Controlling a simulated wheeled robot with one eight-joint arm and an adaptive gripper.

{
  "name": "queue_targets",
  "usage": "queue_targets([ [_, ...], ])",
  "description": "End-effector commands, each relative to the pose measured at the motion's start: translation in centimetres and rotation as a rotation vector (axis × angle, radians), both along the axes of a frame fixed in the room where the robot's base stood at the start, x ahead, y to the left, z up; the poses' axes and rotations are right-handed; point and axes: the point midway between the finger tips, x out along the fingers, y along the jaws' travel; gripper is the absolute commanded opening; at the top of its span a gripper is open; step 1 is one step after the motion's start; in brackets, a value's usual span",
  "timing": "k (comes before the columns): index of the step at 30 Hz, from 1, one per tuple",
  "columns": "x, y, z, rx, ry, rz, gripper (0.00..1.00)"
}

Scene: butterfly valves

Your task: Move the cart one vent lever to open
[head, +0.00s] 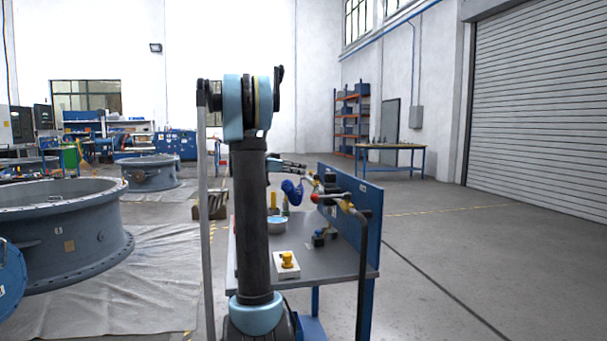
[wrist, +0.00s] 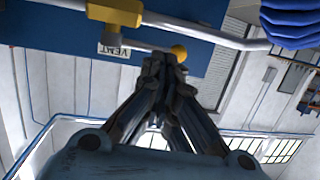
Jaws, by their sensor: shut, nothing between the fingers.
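In the wrist view the VENT label (wrist: 114,50) is on a blue panel. Next to it is a yellow valve body (wrist: 116,12) on a grey pipe. A thin grey lever with a yellow ball end (wrist: 179,52) leaves the valve, lying roughly along the pipe. My gripper (wrist: 164,62) is shut and empty, its fingertips right beside the ball end. I cannot tell whether they touch. In the head view the cart (head: 320,264) has a blue upright panel (head: 370,235) carrying pipes and valves. My arm hides part of the cart.
A blue coiled hose (wrist: 291,22) hangs close by in the wrist view. A large grey flanged ring (head: 65,235) stands left. Floor right of the cart is clear.

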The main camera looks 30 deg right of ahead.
Motion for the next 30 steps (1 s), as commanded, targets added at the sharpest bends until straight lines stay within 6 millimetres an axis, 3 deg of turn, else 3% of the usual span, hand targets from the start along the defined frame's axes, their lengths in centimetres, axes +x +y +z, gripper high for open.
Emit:
queue_targets([
  [9, 1.6, 6.1, 1.2, 0.001, -0.001, 0.003, 0.00],
  [15, 2.3, 8.7, 1.8, 0.001, 0.000, 0.000, 0.00],
  [21, 2.6, 9.9, 2.0, 0.001, 0.000, -0.001, 0.00],
  [30, 2.6, 9.9, 2.0, 0.002, -0.001, -0.003, 0.00],
])
